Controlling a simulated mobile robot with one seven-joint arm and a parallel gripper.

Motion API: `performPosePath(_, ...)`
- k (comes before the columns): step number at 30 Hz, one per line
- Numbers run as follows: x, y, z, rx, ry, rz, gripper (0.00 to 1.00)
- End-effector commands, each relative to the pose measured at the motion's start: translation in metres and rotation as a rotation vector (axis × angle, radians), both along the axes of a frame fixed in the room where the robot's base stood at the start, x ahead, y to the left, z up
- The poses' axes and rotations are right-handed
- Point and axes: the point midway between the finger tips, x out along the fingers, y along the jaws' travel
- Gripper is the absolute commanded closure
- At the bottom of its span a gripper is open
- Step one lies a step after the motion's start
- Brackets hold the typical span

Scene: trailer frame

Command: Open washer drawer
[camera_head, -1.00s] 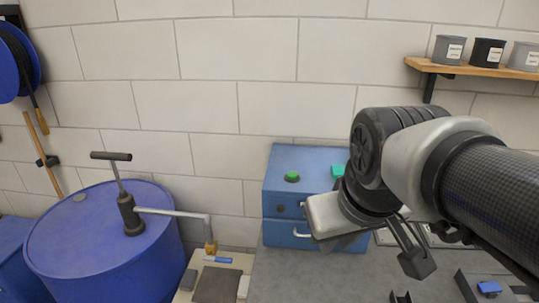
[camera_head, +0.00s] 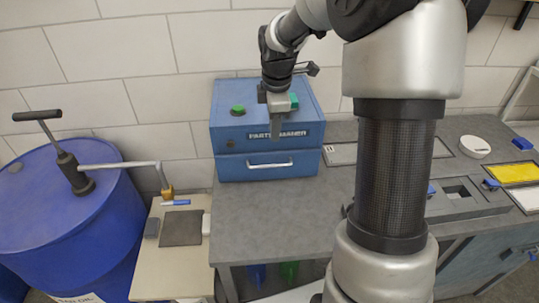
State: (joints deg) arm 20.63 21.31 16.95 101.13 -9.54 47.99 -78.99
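The blue parts washer (camera_head: 228,112) stands on the grey bench against the wall, with a green button on its top left. Its drawer (camera_head: 234,171) is the lower front section and looks closed, flush with the body. A pale bar handle (camera_head: 262,166) runs across the drawer front. My gripper (camera_head: 276,134) is at the washer's upper front, pointing down above the handle and covering part of the label. It looks apart from the handle. I see its fingers almost edge-on, so their opening is hidden. Nothing shows held in it.
The grey bench top (camera_head: 275,215) is clear in front of the drawer. A blue drum (camera_head: 75,235) with a pump stands at the left, beside a small table (camera_head: 165,275). A white bowl (camera_head: 475,146) and trays lie at the right. My arm crosses the right half.

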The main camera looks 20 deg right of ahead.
Motion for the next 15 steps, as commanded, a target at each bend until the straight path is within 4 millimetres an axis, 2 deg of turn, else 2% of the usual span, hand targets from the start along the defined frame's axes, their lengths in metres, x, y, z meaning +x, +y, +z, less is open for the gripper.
performPosePath(3,0.003,0.000,-0.028,0.001,0.008,0.000,0.83)
performPosePath(15,0.019,-0.003,-0.111,0.002,0.005,-0.001,0.83)
